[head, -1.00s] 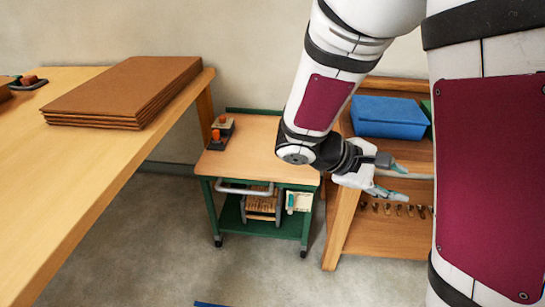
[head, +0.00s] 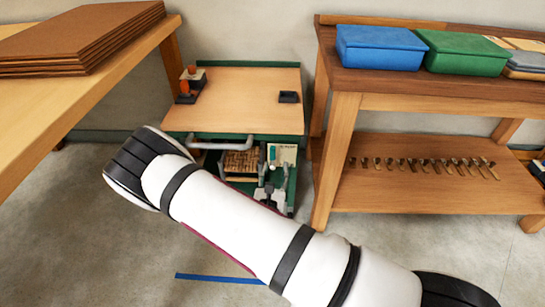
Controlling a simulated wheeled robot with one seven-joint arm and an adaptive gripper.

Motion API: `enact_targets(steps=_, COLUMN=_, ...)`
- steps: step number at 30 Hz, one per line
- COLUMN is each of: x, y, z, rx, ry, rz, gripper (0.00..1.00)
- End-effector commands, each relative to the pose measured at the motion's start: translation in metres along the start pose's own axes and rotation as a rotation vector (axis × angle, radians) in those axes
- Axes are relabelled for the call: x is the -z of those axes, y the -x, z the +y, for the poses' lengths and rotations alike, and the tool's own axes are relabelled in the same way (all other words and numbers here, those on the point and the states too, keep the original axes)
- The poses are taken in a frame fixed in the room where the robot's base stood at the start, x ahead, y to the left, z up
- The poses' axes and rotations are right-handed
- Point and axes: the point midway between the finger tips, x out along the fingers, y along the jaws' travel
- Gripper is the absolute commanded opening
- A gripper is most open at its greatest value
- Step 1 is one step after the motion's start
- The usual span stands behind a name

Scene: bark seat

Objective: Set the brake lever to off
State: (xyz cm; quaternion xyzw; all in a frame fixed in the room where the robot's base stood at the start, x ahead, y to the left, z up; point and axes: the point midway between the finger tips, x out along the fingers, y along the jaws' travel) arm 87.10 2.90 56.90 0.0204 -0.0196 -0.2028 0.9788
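The brake lever (head: 272,154) shows as a small teal handle at the left of a pale panel (head: 288,153) on the front right of the green-framed cart (head: 240,95). The handle looks upright, but its exact setting and any markings are too small to read. My gripper (head: 269,187) is low in front of the cart, just below the panel. It is partly hidden by my white arm, which crosses the foreground. The fingers are too small and too much covered to show whether they are open or touch the lever.
The cart has a grey push handle (head: 222,144) and a crate of wooden pieces (head: 241,163). A wooden bench (head: 333,150) stands close on the right with blue (head: 380,47) and green (head: 462,53) bins. A table (head: 40,110) with brown sheets is at left. Blue tape (head: 220,278) marks the floor.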

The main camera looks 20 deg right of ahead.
Motion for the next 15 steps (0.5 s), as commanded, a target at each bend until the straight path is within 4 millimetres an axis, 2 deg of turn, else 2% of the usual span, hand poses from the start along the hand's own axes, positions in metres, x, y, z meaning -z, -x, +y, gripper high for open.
enact_targets(steps=1, x=0.017, y=0.003, z=0.003, rx=-0.036, ry=0.022, rz=0.012, gripper=0.38)
enact_targets(steps=4, x=0.032, y=0.007, z=0.009, rx=-0.081, ry=0.042, rz=0.027, gripper=0.38)
enact_targets(steps=8, x=0.037, y=0.003, z=0.011, rx=-0.098, ry=0.047, rz=0.033, gripper=0.38)
enact_targets(steps=15, x=0.038, y=-0.033, z=0.014, rx=-0.095, ry=0.044, rz=0.029, gripper=0.38)
